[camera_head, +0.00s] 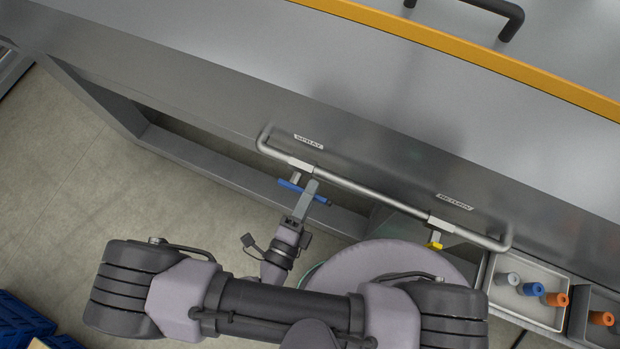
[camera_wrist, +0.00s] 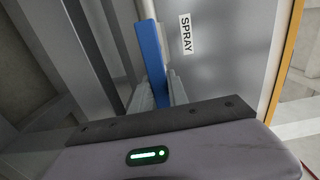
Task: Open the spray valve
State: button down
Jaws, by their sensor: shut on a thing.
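The spray valve (camera_head: 297,179) sits on a silver pipe under the label SPRAY (camera_head: 308,142). Its blue handle (camera_head: 308,191) lies roughly along the pipe in the head view. My gripper (camera_head: 311,188) is at the handle, toward its right part. In the wrist view the blue handle (camera_wrist: 151,58) runs down between the two fingers of my gripper (camera_wrist: 158,88), which are shut on it. The SPRAY label (camera_wrist: 186,34) is to the right of the handle there. The handle's lower end is partly hidden by the fingers.
A second valve with a yellow handle (camera_head: 435,241) sits farther right on the same pipe (camera_head: 370,192), under the label RETURN (camera_head: 454,201). A grey tray (camera_head: 527,309) with coloured cylindrical pieces is at the lower right. The metal panel stands close behind the pipe.

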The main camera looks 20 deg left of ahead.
jog(key=c, duration=1.3)
grip_release()
jog(key=shift+s, duration=0.1)
jog(key=s, duration=0.5)
jog(key=s+a, duration=0.1)
jog(key=s, duration=1.1)
jog(key=shift+s+a+p, duration=0.15)
jog(key=shift+p, duration=0.25)
